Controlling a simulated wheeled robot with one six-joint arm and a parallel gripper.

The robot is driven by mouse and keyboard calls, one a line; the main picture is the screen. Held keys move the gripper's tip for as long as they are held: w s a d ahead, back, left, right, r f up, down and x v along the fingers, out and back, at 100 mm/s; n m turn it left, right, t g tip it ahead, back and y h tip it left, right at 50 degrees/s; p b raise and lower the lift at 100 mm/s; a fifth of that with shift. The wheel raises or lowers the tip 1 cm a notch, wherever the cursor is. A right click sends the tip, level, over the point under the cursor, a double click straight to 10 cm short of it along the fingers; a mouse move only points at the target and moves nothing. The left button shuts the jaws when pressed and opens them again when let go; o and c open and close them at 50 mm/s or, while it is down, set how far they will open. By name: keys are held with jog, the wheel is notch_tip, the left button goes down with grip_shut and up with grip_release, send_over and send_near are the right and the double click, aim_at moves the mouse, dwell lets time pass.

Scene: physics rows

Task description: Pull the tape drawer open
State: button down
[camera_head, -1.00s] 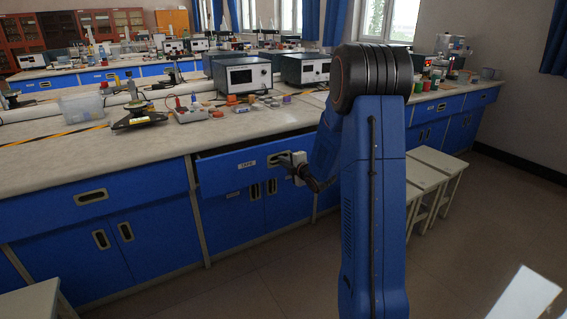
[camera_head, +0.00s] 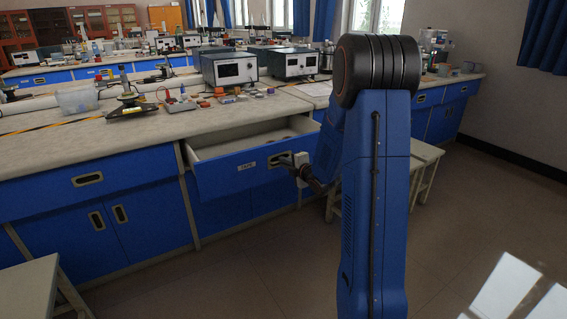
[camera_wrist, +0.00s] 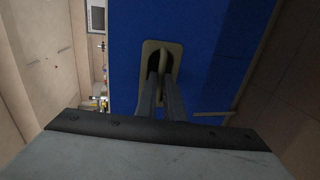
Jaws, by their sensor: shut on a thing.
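The tape drawer (camera_head: 230,172) has a blue front with a small white label and stands well out from the bench, its pale inside showing from above. Something low lies toward the back of it, too small to tell. My gripper (camera_head: 285,161) is at the recessed handle on the right part of the drawer front. In the wrist view the two fingers of my gripper (camera_wrist: 161,75) reach into the beige-rimmed handle (camera_wrist: 150,50) and are shut on it. Part of the handle is hidden behind the fingers.
The bench top (camera_head: 60,150) above carries a microscope-like stand (camera_head: 130,105), instruments and small coloured parts. A stool (camera_head: 30,290) stands at the lower left, and stools (camera_head: 425,155) stand right of my arm. The floor in front of the drawer is clear.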

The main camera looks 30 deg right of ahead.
jog(key=c, duration=2.2)
grip_release()
jog(key=shift+o, duration=0.2)
jog(key=v, duration=1.7)
jog(key=shift+s, duration=0.2)
jog(key=s+a+r+m+g, duration=0.2)
jog(key=s+a+m+g, duration=0.3)
jog(key=s+a+m, duration=0.4)
jog(key=s+a+r+m+g, duration=0.2)
jog(key=s+a+m+g, duration=0.3)
jog(key=s, duration=1.6)
jog(key=a+m, duration=0.4)
jog(key=a, duration=0.4)
jog(key=shift+a+r+g+h, duration=0.3)
jog(key=shift+a+g, duration=0.05)
jog(key=shift+g, duration=0.05)
